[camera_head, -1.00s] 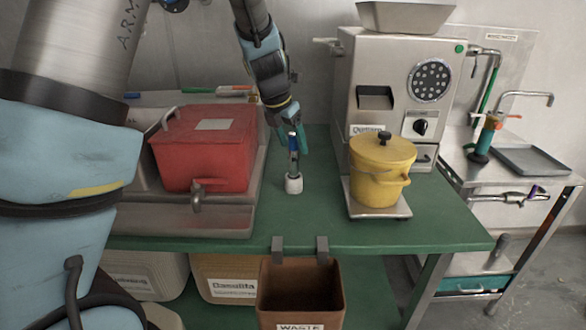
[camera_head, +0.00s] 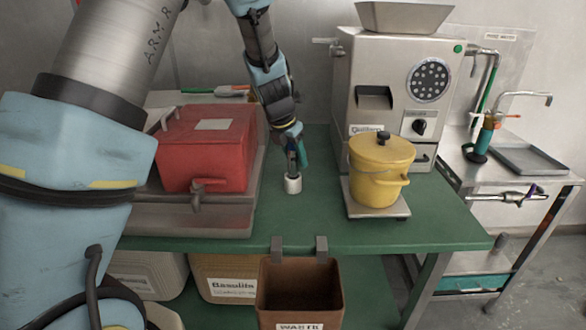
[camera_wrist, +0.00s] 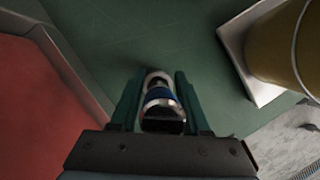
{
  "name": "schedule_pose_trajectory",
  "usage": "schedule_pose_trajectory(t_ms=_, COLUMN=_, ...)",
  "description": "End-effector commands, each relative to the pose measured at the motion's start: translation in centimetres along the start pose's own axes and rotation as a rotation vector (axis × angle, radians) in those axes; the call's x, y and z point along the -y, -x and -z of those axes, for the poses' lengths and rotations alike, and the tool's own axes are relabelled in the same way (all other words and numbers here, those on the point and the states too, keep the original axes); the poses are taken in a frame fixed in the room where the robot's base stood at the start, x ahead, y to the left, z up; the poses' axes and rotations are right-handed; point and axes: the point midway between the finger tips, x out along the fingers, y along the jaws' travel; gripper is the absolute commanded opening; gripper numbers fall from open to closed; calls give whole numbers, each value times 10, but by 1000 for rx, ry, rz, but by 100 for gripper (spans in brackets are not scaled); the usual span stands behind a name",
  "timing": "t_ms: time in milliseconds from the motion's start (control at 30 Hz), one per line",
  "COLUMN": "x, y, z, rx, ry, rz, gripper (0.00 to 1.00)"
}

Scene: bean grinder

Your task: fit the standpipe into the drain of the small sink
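A slim upright metal piece with a blue band, possibly the standpipe (camera_wrist: 160,98), stands in a small white cup-like base (camera_head: 292,185) on the green table. My gripper (camera_head: 297,160) points down over this piece, with its teal fingers low around it. In the wrist view the fingers (camera_wrist: 160,90) lie on either side of the piece, with narrow gaps, and look open. The piece's near end is dark. At the right, a steel stand has a shallow grey basin (camera_head: 530,158), perhaps the small sink, under a tap (camera_head: 525,96). No drain can be made out in it.
A red lidded box (camera_head: 205,150) stands in a steel tray to the left of my gripper. A yellow pot (camera_head: 380,165) on a scale and a steel grinder (camera_head: 395,85) stand right. A brown waste bin (camera_head: 300,290) hangs at the front edge.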

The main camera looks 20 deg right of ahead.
Motion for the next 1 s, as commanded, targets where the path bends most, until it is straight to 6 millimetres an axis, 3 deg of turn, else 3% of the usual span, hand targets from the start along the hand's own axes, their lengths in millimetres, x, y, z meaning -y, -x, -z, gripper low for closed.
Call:
schedule_pose_trajectory(t_ms=33, x=0, y=0, z=0, rx=0, ry=0, rz=0, gripper=40)
schedule_pose_trajectory(t_ms=400, x=0, y=0, z=0, rx=0, ry=0, rz=0, gripper=0)
schedule_pose_trajectory(t_ms=867, x=0, y=1, z=0, rx=0, ry=0, rz=0, gripper=0)
schedule_pose_trajectory(t_ms=1000, x=0, y=9, z=-4, rx=2, ry=-1, rz=0, gripper=0)
